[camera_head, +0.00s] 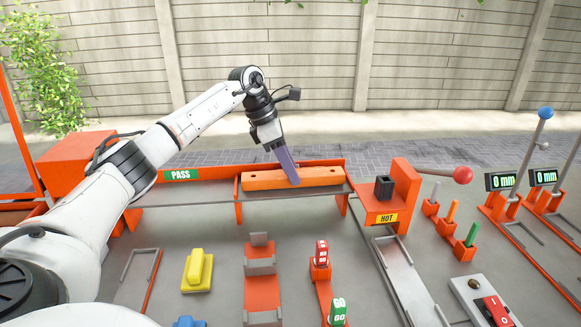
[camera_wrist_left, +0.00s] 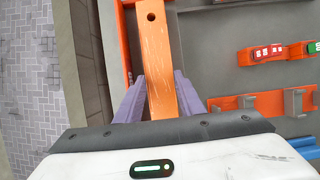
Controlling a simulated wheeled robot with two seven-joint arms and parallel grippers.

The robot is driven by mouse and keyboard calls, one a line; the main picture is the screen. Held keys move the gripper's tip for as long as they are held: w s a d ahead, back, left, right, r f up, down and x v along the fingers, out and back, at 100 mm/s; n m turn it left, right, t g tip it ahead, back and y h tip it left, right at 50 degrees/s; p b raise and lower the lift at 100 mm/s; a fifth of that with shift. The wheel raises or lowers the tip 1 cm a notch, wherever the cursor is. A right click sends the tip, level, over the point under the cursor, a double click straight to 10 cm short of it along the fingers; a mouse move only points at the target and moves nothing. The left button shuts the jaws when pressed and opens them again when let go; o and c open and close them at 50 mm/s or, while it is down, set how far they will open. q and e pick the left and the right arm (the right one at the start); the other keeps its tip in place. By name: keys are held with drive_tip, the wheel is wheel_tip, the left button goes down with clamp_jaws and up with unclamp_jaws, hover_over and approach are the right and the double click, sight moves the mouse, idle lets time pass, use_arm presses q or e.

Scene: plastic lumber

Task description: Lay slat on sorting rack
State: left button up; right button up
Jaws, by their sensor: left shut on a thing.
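The slat (camera_head: 325,177) is an orange bar with dark holes, lying lengthwise across the right bay of the sorting rack (camera_head: 199,188). The rack is a grey shelf with orange edges and a green PASS label on its left bay. My left gripper (camera_head: 292,178) comes down on the slat's middle, with its purple fingers shut on it. In the left wrist view the slat (camera_wrist_left: 170,50) runs between the two fingers (camera_wrist_left: 162,98). The slat is level, at or just above the shelf; I cannot tell if it touches. My right gripper is not in view.
An orange HOT station (camera_head: 404,185) with a red-knobbed lever (camera_head: 462,175) stands right of the rack. In front are a yellow block (camera_head: 197,270), an orange slotted fixture (camera_head: 262,292), red and green GO blocks, and a switch box (camera_head: 483,302). Gauges reading 0 mm stand far right.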

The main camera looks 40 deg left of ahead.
use_arm(q)
drive_tip(key=shift+f, duration=0.2)
drive_tip(key=o, duration=1.4)
drive_tip(key=v, duration=1)
drive_tip(key=shift+r, duration=0.1)
drive_tip(key=shift+s, duration=0.1)
